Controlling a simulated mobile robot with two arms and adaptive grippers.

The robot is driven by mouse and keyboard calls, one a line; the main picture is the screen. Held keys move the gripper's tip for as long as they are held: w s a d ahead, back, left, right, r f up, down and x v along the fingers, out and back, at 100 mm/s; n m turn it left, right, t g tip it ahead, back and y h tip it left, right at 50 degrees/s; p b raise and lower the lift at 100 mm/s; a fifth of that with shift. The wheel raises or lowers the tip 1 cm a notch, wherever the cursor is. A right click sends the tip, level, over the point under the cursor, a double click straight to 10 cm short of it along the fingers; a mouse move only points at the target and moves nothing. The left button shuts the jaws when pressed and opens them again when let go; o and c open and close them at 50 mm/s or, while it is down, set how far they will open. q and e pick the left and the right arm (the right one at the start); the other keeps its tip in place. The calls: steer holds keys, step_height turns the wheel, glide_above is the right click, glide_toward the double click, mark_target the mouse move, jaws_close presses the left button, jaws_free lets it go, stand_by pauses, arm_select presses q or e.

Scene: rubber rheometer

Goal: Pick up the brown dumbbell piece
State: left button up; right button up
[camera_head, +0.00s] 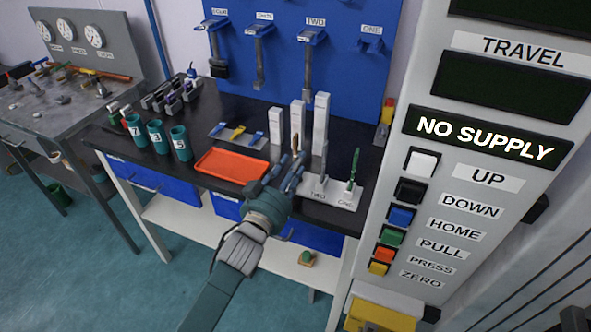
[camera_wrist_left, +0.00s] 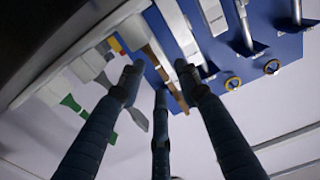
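The brown dumbbell piece (camera_head: 295,141) stands upright at the left end of a small white holder (camera_head: 345,201) labelled TWO and ONE, on the black bench. Its lower part is hidden behind my left gripper (camera_head: 291,176). In the left wrist view the brown piece (camera_wrist_left: 164,66) shows as a long strip beyond and between the spread fingers of my left gripper (camera_wrist_left: 160,88). The fingers are open, and I see no clear grip on it. A grey piece (camera_head: 323,160) and a green piece (camera_head: 354,166) stand in the same holder. My right gripper is not in view.
An orange tray (camera_head: 231,166) lies left of my gripper. White blocks (camera_head: 320,124) stand behind the holder. Several numbered green cups (camera_head: 180,143) stand at the left. A tall grey machine (camera_head: 440,190) reading NO SUPPLY rises close on the right.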

arm_select(q)
steer(key=x, duration=0.3)
steer(key=shift+f, duration=0.1)
steer(key=shift+s, duration=0.1)
jaws_close()
